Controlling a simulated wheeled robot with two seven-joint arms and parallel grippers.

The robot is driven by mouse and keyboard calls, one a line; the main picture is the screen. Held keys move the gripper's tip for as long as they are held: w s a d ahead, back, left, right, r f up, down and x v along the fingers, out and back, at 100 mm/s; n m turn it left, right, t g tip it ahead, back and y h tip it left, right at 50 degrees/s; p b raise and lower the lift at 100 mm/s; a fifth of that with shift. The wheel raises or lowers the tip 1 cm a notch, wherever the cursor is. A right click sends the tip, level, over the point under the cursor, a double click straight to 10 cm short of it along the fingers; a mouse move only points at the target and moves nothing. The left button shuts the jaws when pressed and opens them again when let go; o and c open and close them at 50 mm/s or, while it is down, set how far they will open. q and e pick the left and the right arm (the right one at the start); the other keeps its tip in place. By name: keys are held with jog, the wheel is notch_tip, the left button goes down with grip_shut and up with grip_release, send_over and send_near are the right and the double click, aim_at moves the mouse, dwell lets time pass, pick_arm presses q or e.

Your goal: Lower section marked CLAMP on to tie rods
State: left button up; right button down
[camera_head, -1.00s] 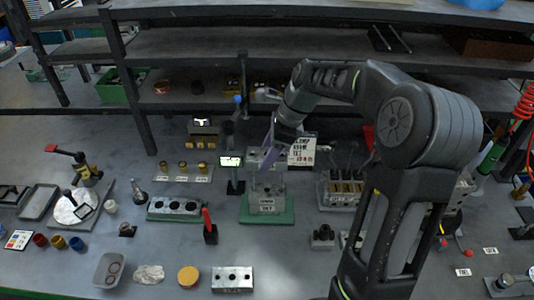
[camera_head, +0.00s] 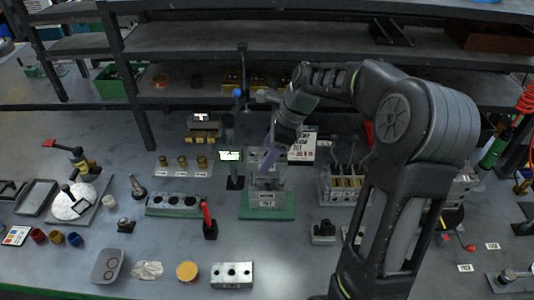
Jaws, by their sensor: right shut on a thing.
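A valve stack with tie rods stands on a green base (camera_head: 266,212) in the middle of the bench. Its lower grey block (camera_head: 267,198) carries a small label. My right gripper (camera_head: 270,160) reaches down over the stack from the right and is shut on a grey metal section (camera_head: 255,155), right above the rods. The gripper hides much of this section, and I cannot read a CLAMP mark on it. I cannot tell how far the rods enter it. My left gripper is not in view.
A small lit display (camera_head: 230,156) stands left of the stack and a white notice (camera_head: 302,147) behind it. A red-handled tool (camera_head: 207,219) is at front left. A block with several fittings (camera_head: 344,188) stands to the right.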

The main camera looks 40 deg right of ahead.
aim_at(262, 185)
jog(key=shift+f+b, duration=2.3)
jog(key=shift+f, duration=1.85)
jog(key=shift+c, duration=2.4)
grip_release()
jog(key=shift+f, duration=0.1)
jog(key=shift+b+v, duration=0.35)
jog(key=shift+v, duration=3.6)
